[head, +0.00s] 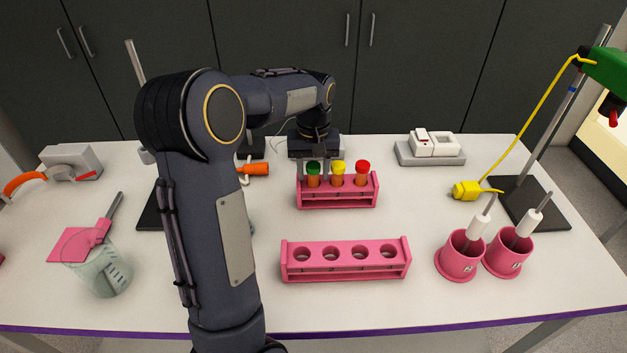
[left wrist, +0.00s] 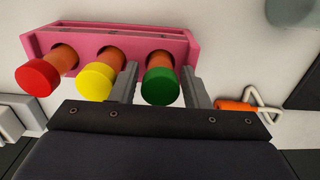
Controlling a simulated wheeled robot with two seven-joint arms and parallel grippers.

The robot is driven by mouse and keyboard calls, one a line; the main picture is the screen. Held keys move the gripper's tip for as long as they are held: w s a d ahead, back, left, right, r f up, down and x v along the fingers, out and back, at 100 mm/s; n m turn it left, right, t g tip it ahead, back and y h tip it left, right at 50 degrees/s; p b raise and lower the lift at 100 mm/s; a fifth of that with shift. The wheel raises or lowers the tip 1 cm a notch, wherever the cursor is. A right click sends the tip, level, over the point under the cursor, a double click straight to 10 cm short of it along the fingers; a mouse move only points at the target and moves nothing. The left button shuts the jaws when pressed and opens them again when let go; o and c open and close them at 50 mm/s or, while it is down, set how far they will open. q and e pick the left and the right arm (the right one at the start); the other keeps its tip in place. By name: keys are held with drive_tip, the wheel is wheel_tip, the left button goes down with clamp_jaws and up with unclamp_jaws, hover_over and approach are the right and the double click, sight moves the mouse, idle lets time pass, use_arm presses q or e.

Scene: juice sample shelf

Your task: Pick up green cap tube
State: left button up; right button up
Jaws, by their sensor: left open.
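The green cap tube (head: 313,169) stands upright in the left hole of the back pink rack (head: 337,200). It also shows in the left wrist view (left wrist: 160,87). A yellow cap tube (head: 338,168) and a red cap tube (head: 362,167) stand to its right in the same rack. My left gripper (head: 314,173) reaches in from behind the rack. In the left wrist view its open fingers (left wrist: 162,88) lie on either side of the green cap tube, one of them between it and the yellow one. Contact cannot be made out. My right gripper is out of view.
An empty pink rack (head: 345,270) stands in front. Two pink cups (head: 460,258) with white-handled tools stand at the right, near a stand with a yellow cord. A beaker (head: 105,272) stands at the left. An orange-handled item (head: 256,169) lies left of the back rack.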

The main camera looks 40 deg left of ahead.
use_arm(q)
drive_tip(key=c, duration=0.7)
drive_tip(key=shift+c, duration=0.2)
